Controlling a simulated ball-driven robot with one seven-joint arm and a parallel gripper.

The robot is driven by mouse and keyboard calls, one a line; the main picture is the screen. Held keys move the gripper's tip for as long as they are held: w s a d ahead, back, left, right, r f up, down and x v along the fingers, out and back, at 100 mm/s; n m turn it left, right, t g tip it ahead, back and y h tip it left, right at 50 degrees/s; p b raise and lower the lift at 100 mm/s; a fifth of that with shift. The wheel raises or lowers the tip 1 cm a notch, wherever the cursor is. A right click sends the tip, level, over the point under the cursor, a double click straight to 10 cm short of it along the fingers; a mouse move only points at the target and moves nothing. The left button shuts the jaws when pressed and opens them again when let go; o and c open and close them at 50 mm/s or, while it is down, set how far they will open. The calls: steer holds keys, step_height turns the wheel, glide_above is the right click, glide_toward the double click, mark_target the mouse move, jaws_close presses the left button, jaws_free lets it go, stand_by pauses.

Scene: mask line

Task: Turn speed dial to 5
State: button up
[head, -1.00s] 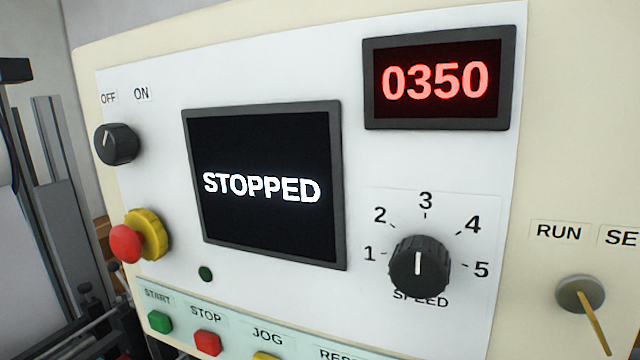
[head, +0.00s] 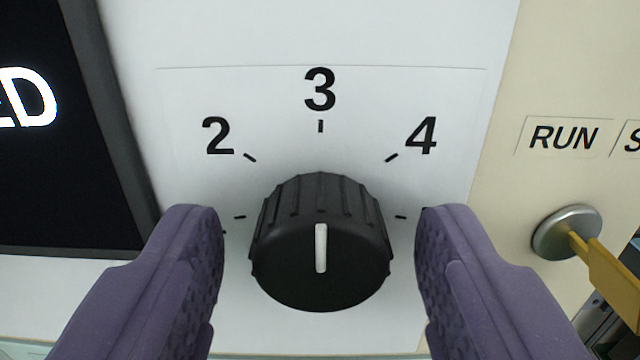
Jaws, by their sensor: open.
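The speed dial (head: 322,275) is a black ribbed knob with a white pointer line. The pointer stands upright, toward the 3 (head: 320,90) on the white scale plate. The 2 (head: 217,136) is at upper left and the 4 (head: 420,136) at upper right; the numbers 1 and 5 are hidden behind my fingers. My gripper (head: 320,255) is open, with one purple finger on each side of the dial. A gap shows between each finger and the knob.
A dark display screen (head: 60,150) is at the left, partly in view. At the right, a round key switch (head: 566,231) with a yellow key (head: 610,272) sticks out below the RUN label (head: 563,138), near my right finger.

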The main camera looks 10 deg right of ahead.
steer(key=shift+w, duration=0.2)
steer(key=shift+c, duration=0.4)
steer(key=c, duration=1)
steer(key=shift+o, duration=0.2)
